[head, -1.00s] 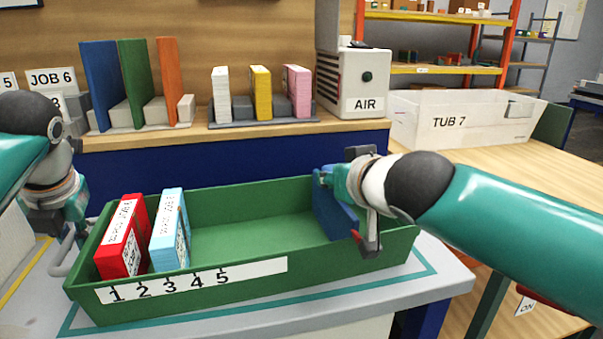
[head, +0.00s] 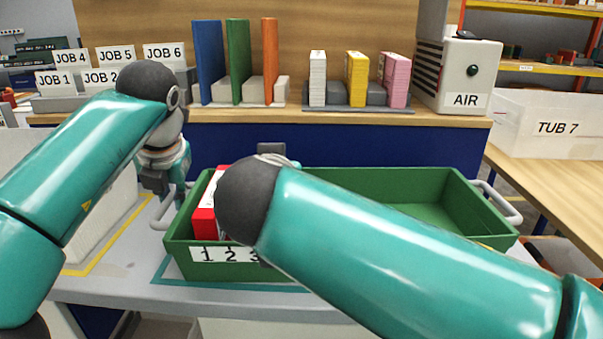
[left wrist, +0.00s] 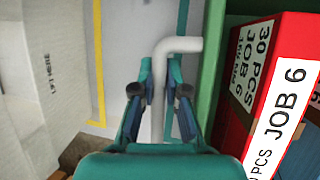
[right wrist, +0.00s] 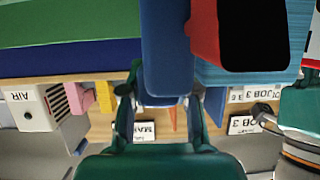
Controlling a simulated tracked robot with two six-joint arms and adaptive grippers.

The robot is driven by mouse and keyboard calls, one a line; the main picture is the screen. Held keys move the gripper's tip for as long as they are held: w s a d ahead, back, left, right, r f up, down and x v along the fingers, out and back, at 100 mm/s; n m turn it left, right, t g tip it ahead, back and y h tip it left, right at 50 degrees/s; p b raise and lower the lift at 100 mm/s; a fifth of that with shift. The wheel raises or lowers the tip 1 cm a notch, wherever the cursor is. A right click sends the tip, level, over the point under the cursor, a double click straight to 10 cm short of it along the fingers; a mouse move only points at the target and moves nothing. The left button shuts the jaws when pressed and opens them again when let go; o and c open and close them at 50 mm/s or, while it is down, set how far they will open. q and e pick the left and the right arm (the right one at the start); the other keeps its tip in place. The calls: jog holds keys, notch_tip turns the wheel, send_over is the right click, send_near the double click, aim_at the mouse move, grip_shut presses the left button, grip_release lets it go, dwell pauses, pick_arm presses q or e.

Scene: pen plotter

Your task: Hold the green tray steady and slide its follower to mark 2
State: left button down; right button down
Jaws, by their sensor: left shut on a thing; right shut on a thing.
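The green tray (head: 400,185) stands on the bench, with number strip (head: 225,254) on its front; 1, 2 and 3 show, the rest is behind my right arm. My left gripper (left wrist: 160,90) is shut on the tray's white left handle (left wrist: 180,45). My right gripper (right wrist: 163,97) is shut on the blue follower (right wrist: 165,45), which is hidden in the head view. A red JOB 6 pack (head: 204,220) stands at the tray's left end. A light blue pack (right wrist: 245,75) lies between it and the follower; I cannot tell if the follower touches it.
My right arm crosses low over the tray's front. The tray's right part is empty. Behind it, a shelf holds upright coloured boards (head: 238,60), small coloured stacks (head: 357,78) and the AIR box (head: 462,72). TUB 7 (head: 550,125) stands at the right.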

jog(key=shift+a, duration=0.25)
jog(key=c, duration=0.8)
grip_release()
jog(key=shift+d, duration=0.1)
jog(key=shift+c, duration=0.2)
jog(key=shift+d, duration=0.15)
jog(key=w+d, duration=0.2)
jog(key=d, duration=2.5)
jog(key=v, duration=1.1)
jog(key=shift+d, duration=0.3)
jog(key=shift+s+f, duration=0.1)
